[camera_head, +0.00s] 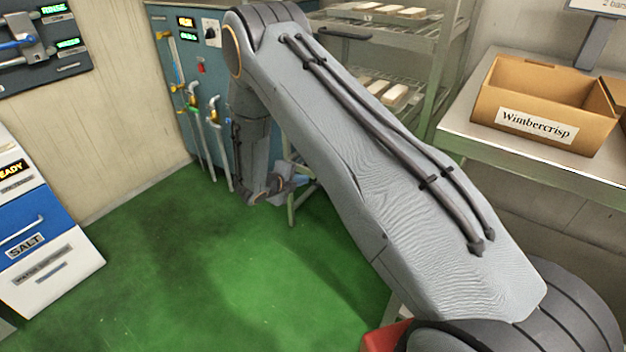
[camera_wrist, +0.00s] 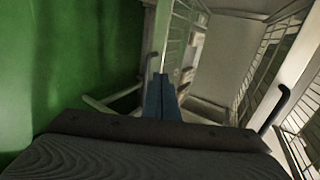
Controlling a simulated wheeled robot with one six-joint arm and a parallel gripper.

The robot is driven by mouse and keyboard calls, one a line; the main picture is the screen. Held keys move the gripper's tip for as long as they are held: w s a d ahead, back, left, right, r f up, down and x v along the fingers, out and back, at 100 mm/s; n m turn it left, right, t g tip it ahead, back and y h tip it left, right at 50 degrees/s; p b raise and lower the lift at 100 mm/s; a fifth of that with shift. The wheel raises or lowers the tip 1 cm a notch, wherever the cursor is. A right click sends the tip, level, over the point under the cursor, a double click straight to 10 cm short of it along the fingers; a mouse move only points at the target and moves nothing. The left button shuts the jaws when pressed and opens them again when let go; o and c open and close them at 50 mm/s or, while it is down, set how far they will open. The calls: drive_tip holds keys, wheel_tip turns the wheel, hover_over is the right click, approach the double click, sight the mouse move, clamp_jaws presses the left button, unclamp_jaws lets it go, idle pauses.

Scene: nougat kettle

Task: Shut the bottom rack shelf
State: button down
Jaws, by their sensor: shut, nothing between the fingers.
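The metal rack (camera_head: 441,62) stands behind my arm in the head view, with two wire shelves bearing pale bars showing. A dark handle (camera_head: 345,34) is on the upper shelf's front. My arm covers the lower part of the rack, so the bottom shelf cannot be made out there. My gripper (camera_head: 302,181) is low by the rack's foot, fingers shut and empty. In the wrist view the blue fingers of my gripper (camera_wrist: 160,80) point in among the rack's posts and wire shelves. A dark handle (camera_wrist: 275,112) is to their right. I cannot tell whether the fingers touch anything.
A teal machine panel (camera_head: 178,85) with hoses (camera_head: 218,145) stands close left of my arm. A table (camera_head: 545,165) with a Wimbercrisp box (camera_head: 485,105) is at right. A salt cabinet (camera_head: 40,235) is at left. The green floor (camera_head: 190,265) between is clear.

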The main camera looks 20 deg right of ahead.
drive_tip(key=b+x, duration=0.1)
drive_tip(key=x, duration=0.8)
drive_tip(key=shift+w+d+f, duration=0.2)
drive_tip(key=shift+f, duration=0.05)
drive_tip(key=w+d, duration=0.1)
drive_tip(key=w+d+b, duration=0.1)
drive_tip(key=shift+w+d+r, duration=0.1)
drive_tip(key=shift+d, duration=0.3)
